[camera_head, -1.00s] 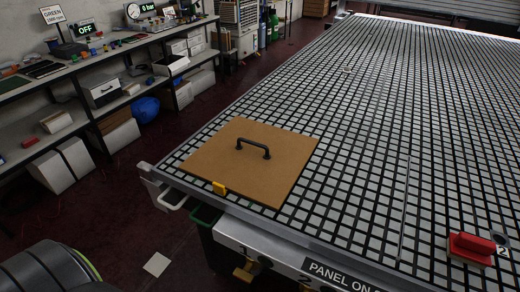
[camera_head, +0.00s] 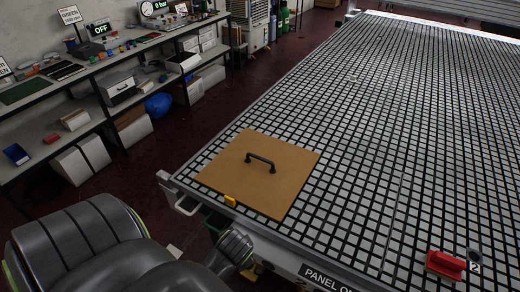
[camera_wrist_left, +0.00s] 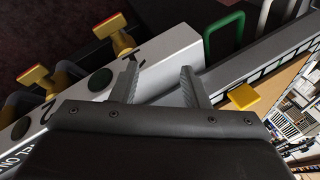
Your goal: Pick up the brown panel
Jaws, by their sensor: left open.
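The brown panel (camera_head: 258,187) lies flat on the near left corner of the grid table. A black bar handle (camera_head: 261,160) stands up from its top. A yellow block (camera_head: 230,201) sits at the panel's near edge. In the left wrist view my left gripper (camera_wrist_left: 160,84) is open, with nothing between its fingers. It is by the side of the table, and the brown panel (camera_wrist_left: 281,83) shows at the right, apart from the fingers, with the yellow block (camera_wrist_left: 243,96) near them. In the head view my left arm is at the lower left. My right gripper is not in view.
The grid table (camera_head: 400,130) is mostly clear beyond the panel. A red handle (camera_head: 445,264) is at its near right. Yellow-handled valves (camera_wrist_left: 115,27) and a green loop (camera_wrist_left: 224,36) stick out from the table's side. A cluttered shelf bench (camera_head: 100,75) stands at the left.

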